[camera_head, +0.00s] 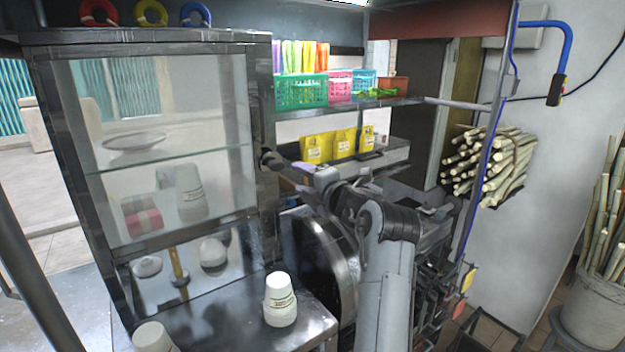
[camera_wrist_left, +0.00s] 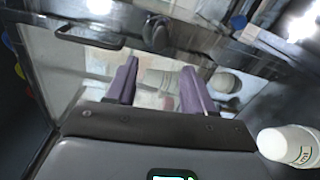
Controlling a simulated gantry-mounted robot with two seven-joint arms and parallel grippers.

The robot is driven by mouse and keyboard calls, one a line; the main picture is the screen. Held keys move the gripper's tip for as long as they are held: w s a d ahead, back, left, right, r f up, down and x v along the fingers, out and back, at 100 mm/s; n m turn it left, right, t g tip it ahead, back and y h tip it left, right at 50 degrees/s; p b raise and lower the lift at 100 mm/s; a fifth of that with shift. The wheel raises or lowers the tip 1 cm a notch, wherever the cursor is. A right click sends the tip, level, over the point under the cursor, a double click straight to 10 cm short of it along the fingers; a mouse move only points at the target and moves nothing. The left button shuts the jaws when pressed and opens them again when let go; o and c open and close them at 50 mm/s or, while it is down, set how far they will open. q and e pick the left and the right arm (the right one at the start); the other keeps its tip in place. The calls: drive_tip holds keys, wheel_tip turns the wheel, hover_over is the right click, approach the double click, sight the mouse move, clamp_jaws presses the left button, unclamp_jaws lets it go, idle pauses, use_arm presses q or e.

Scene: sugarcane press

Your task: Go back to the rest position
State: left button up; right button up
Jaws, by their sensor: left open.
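My left gripper (camera_head: 302,177) is in the middle of the head view, at the right edge of the glass cabinet (camera_head: 262,130), beside its dark round knob (camera_head: 268,160). In the left wrist view its two purple fingers (camera_wrist_left: 159,82) are spread apart with nothing between them. The knob (camera_wrist_left: 157,33) shows beyond the fingertips there, apart from them. A stack of white cups (camera_head: 280,302) stands upright on the metal counter (camera_head: 222,322); it also shows at the right of the left wrist view (camera_wrist_left: 288,145). My right gripper is not in view.
The press wheel (camera_head: 320,262) is below and close to my left arm. A shelf (camera_head: 400,102) with coloured baskets is above, and yellow packets (camera_head: 316,149) stand behind the gripper. Sugarcane bundles (camera_head: 490,165) are at right. Another white cup (camera_head: 152,337) is at lower left.

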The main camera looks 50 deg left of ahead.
use_arm(q)
drive_tip(key=shift+f, duration=0.1)
drive_tip(key=w+d+f+m+t+h, duration=0.2)
drive_tip(key=w+f+m+t, duration=0.1)
drive_tip(key=f+m+t, duration=0.9)
drive_tip(key=s+d+f+m+t+h, duration=0.1)
drive_tip(key=s+d+f+m+h, duration=0.1)
drive_tip(key=d+f+m+h, duration=1)
drive_tip(key=s+d+f+m+g+h, duration=0.1)
drive_tip(key=s+d+f+m+g, duration=0.1)
drive_tip(key=s+d+f+m, duration=0.4)
drive_tip(key=s+d+f+m+g+h, duration=0.1)
drive_tip(key=s+d+f+m+g, duration=0.15)
drive_tip(key=s+d+f, duration=0.45)
drive_tip(key=s+d+f+m+g+h, duration=0.1)
drive_tip(key=s+d+f+m+g, duration=0.2)
drive_tip(key=s+f, duration=0.35)
drive_tip(key=s+d+f+m+g+h, duration=0.1)
drive_tip(key=s+d+f+m+g, duration=0.15)
drive_tip(key=s, duration=0.75)
wheel_tip(320, 180, up, 34)
drive_tip(key=w+p, duration=0.1)
drive_tip(key=p, duration=3.3)
drive_tip(key=shift+a+f+m, duration=0.2)
drive_tip(key=shift+a+m, duration=0.1)
drive_tip(key=shift+a, duration=0.05)
